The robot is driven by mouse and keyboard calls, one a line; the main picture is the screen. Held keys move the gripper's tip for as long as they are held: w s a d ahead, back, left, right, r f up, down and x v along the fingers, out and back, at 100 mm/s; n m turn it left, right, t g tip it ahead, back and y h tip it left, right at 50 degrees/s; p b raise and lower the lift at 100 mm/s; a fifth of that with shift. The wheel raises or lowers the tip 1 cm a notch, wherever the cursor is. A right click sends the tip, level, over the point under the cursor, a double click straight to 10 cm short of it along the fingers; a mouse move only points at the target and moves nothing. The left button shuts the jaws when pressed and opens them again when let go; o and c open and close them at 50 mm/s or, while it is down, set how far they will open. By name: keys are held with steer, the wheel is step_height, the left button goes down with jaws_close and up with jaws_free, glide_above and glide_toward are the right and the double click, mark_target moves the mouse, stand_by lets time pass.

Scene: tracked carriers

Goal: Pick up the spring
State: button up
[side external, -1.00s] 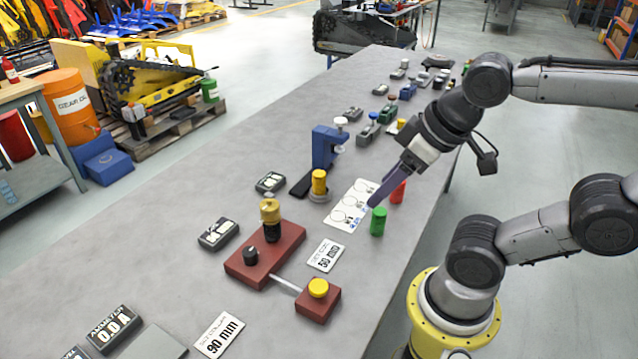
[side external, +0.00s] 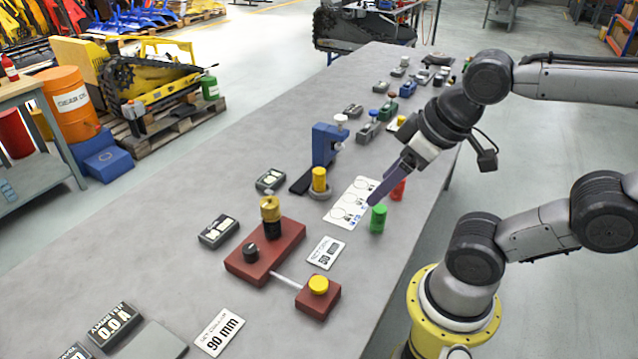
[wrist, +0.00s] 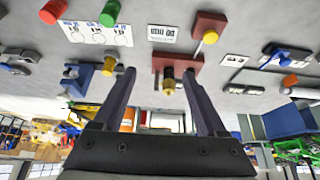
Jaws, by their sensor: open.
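I cannot make out a clear coil spring in either view. A dark red block (side external: 285,247) on the grey table carries a brass-topped dark post (side external: 271,216) and a black knob. A rod joins it to a smaller red block (side external: 318,300) with a yellow knob. My gripper (side external: 374,202) has purple fingers and hangs over the white card with printed circles (side external: 351,203), close to a green cylinder (side external: 378,219). In the wrist view my gripper (wrist: 158,72) is open, with nothing held between its fingers. The brass-topped post (wrist: 169,83) appears beyond them, apart from both.
A red cylinder (side external: 398,190) stands behind the green one. A blue clamp-like stand (side external: 326,146) and a yellow cylinder (side external: 319,180) stand left of the card. Dark meter boxes (side external: 218,231) line the left side. Bare table lies at the left.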

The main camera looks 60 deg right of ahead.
steer(key=w+d+r+n+h, duration=0.1)
steer(key=w+d+r+n, duration=0.2)
steer(key=n, duration=0.4)
steer(key=n+g+h, duration=0.4)
steer(key=n+g, duration=0.2)
steer(key=n, duration=0.3)
glide_above(319, 171)
steer(key=w+a, duration=0.2)
steer(key=a, duration=0.3)
step_height(319, 171, down, 7)
steer(key=x, duration=0.8)
steer(key=shift+s+a+f, duration=0.2)
steer(key=shift+s+f, duration=0.1)
steer(key=shift+s, duration=0.1)
steer(key=shift+g+y, duration=0.3)
steer(key=shift+s+x, duration=0.1)
steer(key=shift+x, duration=1.2)
steer(key=shift+s+x, duration=0.15)
steer(key=shift+x, duration=1.2)
steer(key=shift+d+r, duration=0.1)
steer(key=shift+r, duration=0.05)
jaws_close()
